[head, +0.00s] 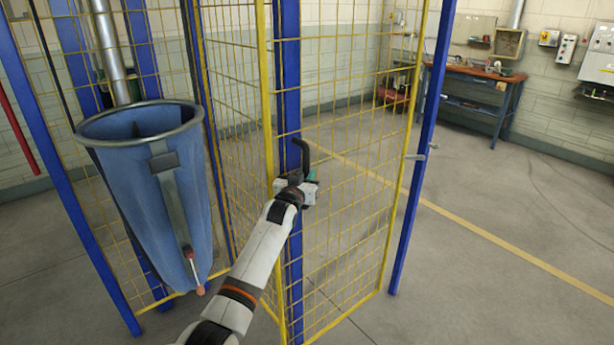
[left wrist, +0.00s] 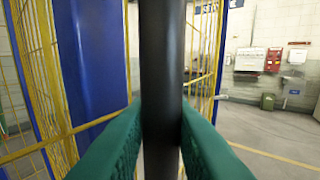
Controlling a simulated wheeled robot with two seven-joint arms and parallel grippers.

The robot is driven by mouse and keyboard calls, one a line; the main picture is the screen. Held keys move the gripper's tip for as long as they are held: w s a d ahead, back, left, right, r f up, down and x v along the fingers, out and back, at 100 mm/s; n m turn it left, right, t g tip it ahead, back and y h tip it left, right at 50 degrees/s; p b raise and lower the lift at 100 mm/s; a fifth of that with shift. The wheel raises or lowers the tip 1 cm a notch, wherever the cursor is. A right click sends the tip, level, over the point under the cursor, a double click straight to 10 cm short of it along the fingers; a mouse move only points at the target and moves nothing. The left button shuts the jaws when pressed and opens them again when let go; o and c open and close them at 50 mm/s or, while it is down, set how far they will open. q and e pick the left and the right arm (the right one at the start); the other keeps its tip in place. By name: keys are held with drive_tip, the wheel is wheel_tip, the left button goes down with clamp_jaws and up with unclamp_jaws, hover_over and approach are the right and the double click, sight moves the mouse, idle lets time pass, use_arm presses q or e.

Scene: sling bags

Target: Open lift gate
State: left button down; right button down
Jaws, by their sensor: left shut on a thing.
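The lift gate (head: 345,195) is a yellow wire-mesh panel in a yellow frame, standing at an angle between blue posts. Its black handle (head: 304,155) sits at the left side of the panel. My left gripper (head: 303,180) is at this handle. In the left wrist view the two green fingers close on the black upright bar of the handle (left wrist: 162,75) from both sides. The fingertips are partly hidden behind the bar. My right gripper is in neither view.
A blue sling bag (head: 150,185) with a dark rim hangs inside the mesh cage at left. A blue post (head: 415,170) with a small latch pin stands right of the gate. A workbench (head: 475,85) is at the back. The floor at right is clear.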

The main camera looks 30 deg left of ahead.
use_arm(q)
drive_tip(key=shift+f, duration=0.1)
idle(0.3)
drive_tip(key=c, duration=1.3)
unclamp_jaws()
drive_tip(key=shift+c, duration=0.2)
drive_tip(key=shift+s+d, duration=0.15)
drive_tip(key=shift+s, duration=0.35)
drive_tip(key=s+d+b, duration=0.2)
drive_tip(key=s+b, duration=0.1)
drive_tip(key=s, duration=0.7)
drive_tip(key=shift+s, duration=0.4)
